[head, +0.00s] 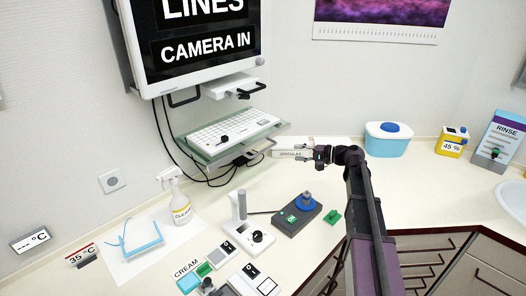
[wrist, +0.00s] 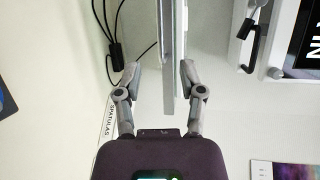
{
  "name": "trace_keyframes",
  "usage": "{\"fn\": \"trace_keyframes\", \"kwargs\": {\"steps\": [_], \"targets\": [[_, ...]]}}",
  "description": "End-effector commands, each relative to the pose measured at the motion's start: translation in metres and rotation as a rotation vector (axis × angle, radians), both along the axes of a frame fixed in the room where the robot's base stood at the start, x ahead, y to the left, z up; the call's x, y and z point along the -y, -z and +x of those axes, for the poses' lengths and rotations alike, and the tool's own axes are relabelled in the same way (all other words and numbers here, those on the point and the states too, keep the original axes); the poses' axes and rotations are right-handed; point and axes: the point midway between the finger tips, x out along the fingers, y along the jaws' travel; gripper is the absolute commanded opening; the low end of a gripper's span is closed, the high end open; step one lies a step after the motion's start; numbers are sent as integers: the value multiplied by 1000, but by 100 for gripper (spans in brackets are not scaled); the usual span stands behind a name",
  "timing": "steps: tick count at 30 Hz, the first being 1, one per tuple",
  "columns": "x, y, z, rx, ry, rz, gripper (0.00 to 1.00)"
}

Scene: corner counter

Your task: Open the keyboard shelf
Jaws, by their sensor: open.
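The keyboard shelf (head: 266,131), a grey-green tray on the wall under the monitor, carries a white keyboard (head: 222,131). My gripper (head: 299,152) is open, to the right of the shelf and slightly below its right corner in the head view. In the wrist view my gripper's two fingers (wrist: 161,66) stand apart, with a narrow pale edge, apparently the shelf (wrist: 174,50), running lengthwise between them. I see no clear contact, and its exact depth between the fingers is hard to tell.
A monitor (head: 200,38) and a white box (head: 229,86) with a black handle hang above the shelf. Cables run below it. A spray bottle (head: 180,204), a blue-topped dark device (head: 298,216) and a blue-white container (head: 388,140) stand on the counter. A spatulas box lies behind my gripper.

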Motion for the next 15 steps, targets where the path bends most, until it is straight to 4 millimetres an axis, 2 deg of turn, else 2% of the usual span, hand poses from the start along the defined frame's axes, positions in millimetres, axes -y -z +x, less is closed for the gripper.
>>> {"fn": "trace_keyframes", "kwargs": {"steps": [8, 15], "targets": [[-8, 2, 3, 0, -2, -1, 51], [-31, 7, 12, 0, -3, -2, 51]]}}
